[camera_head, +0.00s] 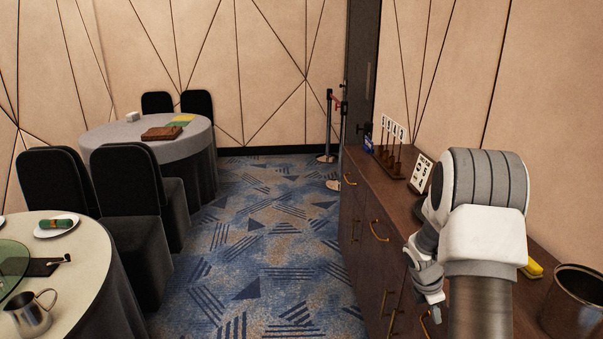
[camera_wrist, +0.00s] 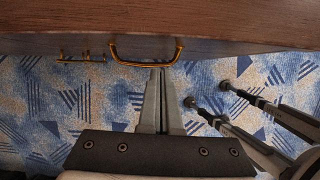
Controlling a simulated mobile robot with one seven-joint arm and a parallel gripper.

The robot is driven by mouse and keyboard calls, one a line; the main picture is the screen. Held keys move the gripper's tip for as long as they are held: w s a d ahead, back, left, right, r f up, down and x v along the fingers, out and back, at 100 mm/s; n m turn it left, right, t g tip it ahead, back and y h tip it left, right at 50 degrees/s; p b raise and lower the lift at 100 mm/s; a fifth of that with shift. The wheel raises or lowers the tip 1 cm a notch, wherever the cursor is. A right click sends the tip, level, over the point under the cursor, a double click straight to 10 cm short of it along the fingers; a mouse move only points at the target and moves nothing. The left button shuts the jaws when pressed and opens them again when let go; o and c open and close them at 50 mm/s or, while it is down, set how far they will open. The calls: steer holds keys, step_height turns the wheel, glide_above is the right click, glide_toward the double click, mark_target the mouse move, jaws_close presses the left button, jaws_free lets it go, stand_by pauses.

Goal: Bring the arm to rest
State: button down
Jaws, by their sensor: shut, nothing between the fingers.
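My gripper shows in the wrist view (camera_wrist: 160,75) with its two grey fingers together and nothing between them. Its tips appear close below a brass handle (camera_wrist: 146,52) of the wooden sideboard; I cannot tell whether they touch it. In the head view my white and grey arm is at the right, bent in front of the sideboard (camera_head: 395,195). The fingertips are not clear in that view.
On the sideboard stand number signs (camera_head: 392,130), a card sign (camera_head: 420,173), a yellow item (camera_head: 532,268) and a dark metal bucket (camera_head: 578,300). Round tables (camera_head: 150,145) and black chairs (camera_head: 140,200) stand at left. The carpet (camera_head: 265,240) between is clear. Barrier posts (camera_head: 328,125) stand at the back.

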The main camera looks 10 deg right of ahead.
steer(key=s+a+r+m+t, duration=0.1)
steer(key=s+a+r+m, duration=0.2)
steer(key=r, duration=0.4)
steer(key=s+a+r+m+t+y, duration=0.1)
steer(key=a+r+m, duration=0.2)
steer(key=a+r, duration=0.35)
steer(key=s+a+r+m+t, duration=0.1)
steer(key=s+a+r+m, duration=0.2)
steer(key=r, duration=0.5)
steer(key=s+a+r+m+t+y, duration=0.1)
steer(key=s+a+r+m, duration=0.2)
steer(key=s+a, duration=0.3)
steer(key=s+a+r+m+t+y, duration=0.1)
steer(key=s+a+r+m+y, duration=0.1)
steer(key=s+a+r+m, duration=0.2)
steer(key=s+a+m, duration=0.1)
steer(key=s+a, duration=0.2)
steer(key=s, duration=0.2)
steer(key=shift+s+t, duration=0.3)
steer(key=shift+m, duration=0.3)
